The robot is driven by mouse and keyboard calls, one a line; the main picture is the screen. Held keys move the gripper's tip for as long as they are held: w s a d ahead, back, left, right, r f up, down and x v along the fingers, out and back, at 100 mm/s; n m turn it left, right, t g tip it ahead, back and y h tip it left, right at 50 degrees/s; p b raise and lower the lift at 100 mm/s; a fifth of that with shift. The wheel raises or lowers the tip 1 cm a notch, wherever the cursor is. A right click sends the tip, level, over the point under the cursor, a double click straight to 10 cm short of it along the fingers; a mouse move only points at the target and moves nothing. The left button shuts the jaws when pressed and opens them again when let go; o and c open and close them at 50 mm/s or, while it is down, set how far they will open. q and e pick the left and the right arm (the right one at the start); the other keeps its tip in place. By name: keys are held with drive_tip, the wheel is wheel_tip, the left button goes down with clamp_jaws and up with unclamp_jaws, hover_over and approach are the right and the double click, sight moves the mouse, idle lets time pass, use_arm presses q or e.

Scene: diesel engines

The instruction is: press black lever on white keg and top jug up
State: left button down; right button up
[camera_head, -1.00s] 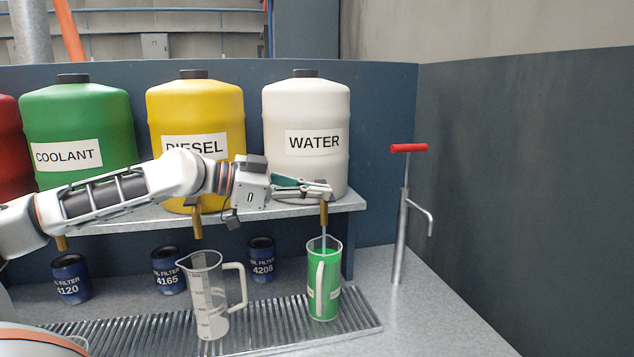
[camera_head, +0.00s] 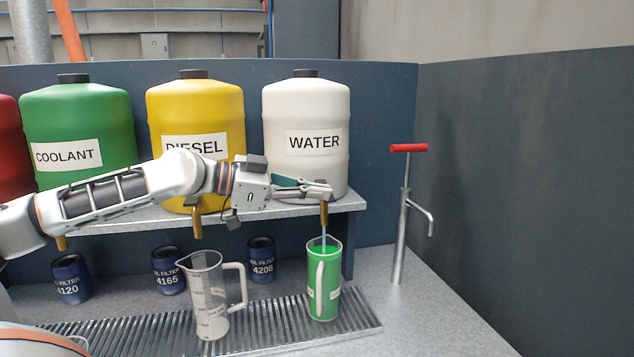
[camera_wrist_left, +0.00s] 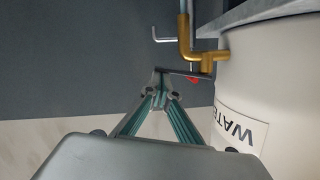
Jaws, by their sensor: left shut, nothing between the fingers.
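The white keg (camera_head: 306,112) labelled WATER stands on the shelf, and part of it shows in the left wrist view (camera_wrist_left: 260,85). Its brass tap (camera_head: 324,213) hangs over the shelf's front edge, and the tap also shows in the left wrist view (camera_wrist_left: 188,42). My left gripper (camera_head: 326,193) is shut and empty, with its fingertips at the top of the tap. A dark lever (camera_wrist_left: 185,73) shows at the fingertips, seemingly touching them. A thin stream runs from the tap into a clear jug (camera_head: 324,285) holding green liquid. My right gripper is not visible.
An empty measuring jug (camera_head: 212,300) stands on the metal drip grate (camera_head: 270,325). The yellow DIESEL keg (camera_head: 195,110) and green COOLANT keg (camera_head: 78,120) stand left. A pump with a red handle (camera_head: 408,148) stands right. Blue oil filters (camera_head: 262,260) sit behind.

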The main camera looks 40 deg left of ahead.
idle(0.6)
use_arm(q)
wheel_tip(320, 180, up, 10)
idle(0.4)
idle(1.0)
